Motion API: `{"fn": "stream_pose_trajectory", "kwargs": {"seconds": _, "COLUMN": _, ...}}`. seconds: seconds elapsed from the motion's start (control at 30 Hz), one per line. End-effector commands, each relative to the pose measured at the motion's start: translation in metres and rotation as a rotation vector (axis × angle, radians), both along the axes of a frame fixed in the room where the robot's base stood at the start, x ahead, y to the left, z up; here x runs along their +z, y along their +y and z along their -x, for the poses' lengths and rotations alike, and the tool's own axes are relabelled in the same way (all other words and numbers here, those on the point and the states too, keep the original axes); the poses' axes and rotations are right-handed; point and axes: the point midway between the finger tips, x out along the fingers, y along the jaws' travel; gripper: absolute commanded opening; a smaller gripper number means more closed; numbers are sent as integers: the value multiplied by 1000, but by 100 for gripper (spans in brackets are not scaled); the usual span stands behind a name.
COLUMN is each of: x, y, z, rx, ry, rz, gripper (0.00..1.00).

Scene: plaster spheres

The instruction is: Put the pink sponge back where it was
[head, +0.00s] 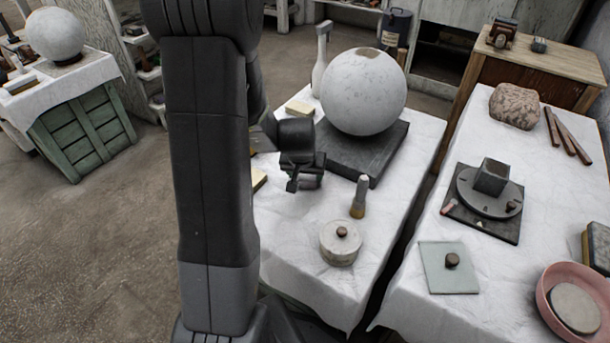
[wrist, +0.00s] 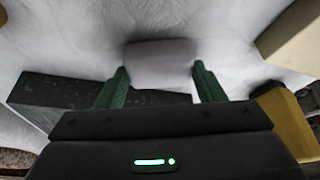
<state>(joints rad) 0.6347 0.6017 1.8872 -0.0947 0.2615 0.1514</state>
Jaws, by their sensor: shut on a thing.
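In the wrist view my gripper (wrist: 161,72) has its two green fingers on either side of a pale, greyish-pink block, which I take to be the pink sponge (wrist: 160,58). The fingers are shut on it. White cloth shows behind it; I cannot tell whether it touches the cloth. In the head view my gripper (head: 303,178) is over the middle table, in front of the dark slab (head: 345,160) under the large plaster sphere (head: 364,90). The sponge is not clearly visible there.
A small brush (head: 360,197) stands right of my gripper, and a round lidded pot (head: 340,243) is in front. Cream blocks lie at the table's left (head: 259,180) and back (head: 299,107). Free cloth (head: 290,235) lies left of the pot. A gap separates the right table.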

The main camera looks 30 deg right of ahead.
Motion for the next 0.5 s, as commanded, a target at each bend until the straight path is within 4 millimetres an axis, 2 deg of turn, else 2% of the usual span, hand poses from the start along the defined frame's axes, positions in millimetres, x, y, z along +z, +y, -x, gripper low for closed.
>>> {"fn": "stream_pose_trajectory", "kwargs": {"seconds": 0.3, "x": -3, "y": 0, "z": 0, "rx": 0, "ry": -1, "rz": 1, "gripper": 44}}
{"fn": "stream_pose_trajectory", "kwargs": {"seconds": 0.33, "x": -2, "y": 0, "z": 0, "rx": -1, "ry": -2, "rz": 1, "gripper": 66}}
{"fn": "stream_pose_trajectory", "kwargs": {"seconds": 0.4, "x": -2, "y": 0, "z": 0, "rx": -1, "ry": -1, "rz": 0, "gripper": 80}}
{"fn": "stream_pose_trajectory", "kwargs": {"seconds": 0.43, "x": -2, "y": 0, "z": 0, "rx": 0, "ry": -1, "rz": 1, "gripper": 84}}
{"fn": "stream_pose_trajectory", "kwargs": {"seconds": 0.5, "x": -2, "y": 0, "z": 0, "rx": -1, "ry": -1, "rz": 0, "gripper": 84}}
